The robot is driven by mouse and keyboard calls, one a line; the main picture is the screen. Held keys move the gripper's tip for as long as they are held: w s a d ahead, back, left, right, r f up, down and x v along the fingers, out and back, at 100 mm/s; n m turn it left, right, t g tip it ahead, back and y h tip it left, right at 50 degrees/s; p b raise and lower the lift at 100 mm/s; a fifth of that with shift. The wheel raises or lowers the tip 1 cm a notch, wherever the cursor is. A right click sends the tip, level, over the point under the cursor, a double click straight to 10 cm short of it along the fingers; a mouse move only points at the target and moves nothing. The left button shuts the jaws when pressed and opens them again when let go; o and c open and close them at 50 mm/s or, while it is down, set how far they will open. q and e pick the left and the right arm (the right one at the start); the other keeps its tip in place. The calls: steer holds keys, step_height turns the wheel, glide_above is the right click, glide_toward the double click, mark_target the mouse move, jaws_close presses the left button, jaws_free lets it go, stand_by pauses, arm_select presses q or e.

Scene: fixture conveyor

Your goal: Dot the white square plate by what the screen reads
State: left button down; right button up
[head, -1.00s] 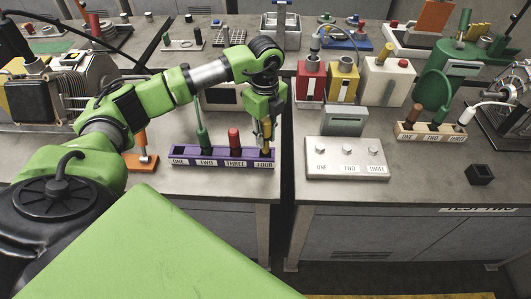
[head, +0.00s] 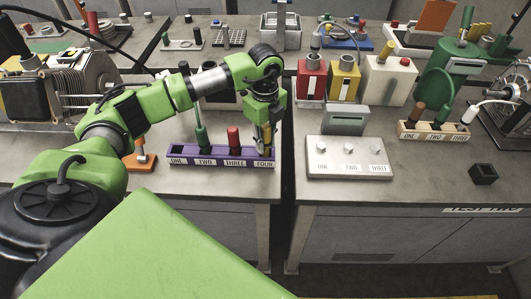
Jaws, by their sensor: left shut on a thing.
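A purple rack (head: 222,161) labelled ONE to FOUR stands on the left bench. A green dauber (head: 202,138) stands in TWO and a red one (head: 234,139) in THREE; ONE looks empty. My left gripper (head: 265,146) points down at FOUR, shut on a yellow dauber (head: 268,135) that its fingers partly hide. A white plate (head: 349,171) with three small knobs, labelled ONE, TWO, THREE, lies on the right bench. A grey-green box (head: 345,119), perhaps the screen, stands behind it; I cannot read anything on it. My right gripper is out of view.
A small black cup (head: 483,174) is near the right front. Red (head: 311,80), yellow (head: 343,78) and white (head: 388,82) containers stand behind. A gap separates the benches.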

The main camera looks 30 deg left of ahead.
arm_select(q)
steer(key=shift+f+b, duration=0.35)
steer(key=shift+f, duration=0.3)
steer(key=shift+f, duration=0.2)
stand_by(0.3)
steer(key=c, duration=1.7)
jaws_free()
steer(key=shift+r, duration=0.1)
step_height(320, 180, up, 12)
steer(key=shift+f, duration=0.1)
